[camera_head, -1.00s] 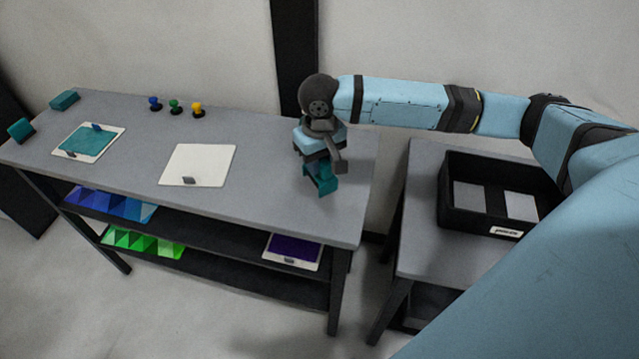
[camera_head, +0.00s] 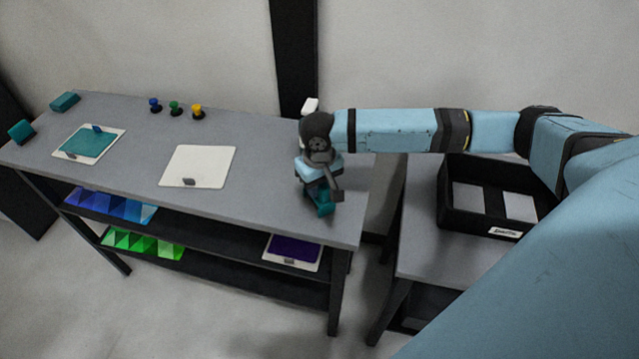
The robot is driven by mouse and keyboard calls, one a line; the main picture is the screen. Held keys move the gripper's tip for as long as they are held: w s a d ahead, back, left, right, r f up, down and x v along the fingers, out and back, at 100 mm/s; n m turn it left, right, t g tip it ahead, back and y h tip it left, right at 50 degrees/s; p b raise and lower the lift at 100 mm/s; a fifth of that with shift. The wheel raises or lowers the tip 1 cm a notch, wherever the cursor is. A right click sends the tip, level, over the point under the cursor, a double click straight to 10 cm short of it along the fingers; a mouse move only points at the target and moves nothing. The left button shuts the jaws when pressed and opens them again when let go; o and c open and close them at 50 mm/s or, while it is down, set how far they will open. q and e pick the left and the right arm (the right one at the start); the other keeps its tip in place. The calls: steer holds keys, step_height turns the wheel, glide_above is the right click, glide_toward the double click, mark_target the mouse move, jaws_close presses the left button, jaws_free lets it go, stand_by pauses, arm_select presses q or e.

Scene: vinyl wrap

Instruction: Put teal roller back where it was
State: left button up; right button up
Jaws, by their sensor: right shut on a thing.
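My right gripper (camera_head: 321,190) is shut on the teal roller (camera_head: 323,204), a small teal block-like piece. It is at the right end of the grey table (camera_head: 265,165), near the front edge. The roller's lower part shows below the fingers, and the rest is hidden by the gripper. I cannot tell whether it touches the tabletop. My left gripper is not in view.
Two teal blocks (camera_head: 65,101) (camera_head: 21,131), a teal-sheeted board (camera_head: 88,144), a white board (camera_head: 198,166) and several coloured knobs (camera_head: 175,107) are on the table. A small white item (camera_head: 310,105) shows behind my gripper. A black bin (camera_head: 447,205) stands right.

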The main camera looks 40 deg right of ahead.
steer(key=shift+s+f, duration=0.2)
steer(key=shift+f, duration=0.4)
jaws_close()
steer(key=o, duration=0.9)
jaws_free()
steer(key=shift+s+f, duration=0.1)
steer(key=shift+f, duration=0.05)
